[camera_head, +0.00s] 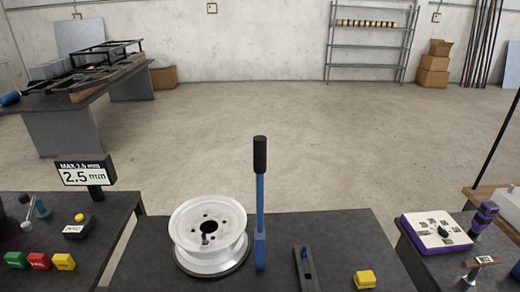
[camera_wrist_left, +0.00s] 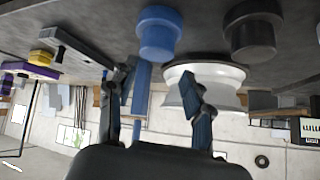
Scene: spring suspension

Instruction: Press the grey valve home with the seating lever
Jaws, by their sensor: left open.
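The seating lever (camera_head: 260,200), a blue upright bar with a black grip, stands just right of a white wheel rim (camera_head: 185,235) on the dark bench. A small dark stem (camera_head: 205,239) shows in the rim; I cannot tell whether it is the grey valve. In the left wrist view, which is upside down, a dark grey stepped cylinder (camera_wrist_left: 250,35) and a blue one (camera_wrist_left: 160,35) are on the bench, nearer than the rim (camera_wrist_left: 228,72). My left gripper (camera_wrist_left: 160,95) is open. A blue bar (camera_wrist_left: 142,85), apparently the lever, shows between its fingers; contact is unclear. My right gripper is out of view.
A display (camera_head: 85,175) reading 2.5 mm stands on the left bench, with green, red and yellow blocks (camera_head: 40,261). A dark slotted fixture (camera_head: 305,268) and a yellow block (camera_head: 366,279) lie right of the lever. A purple-edged box (camera_head: 436,235) sits further right.

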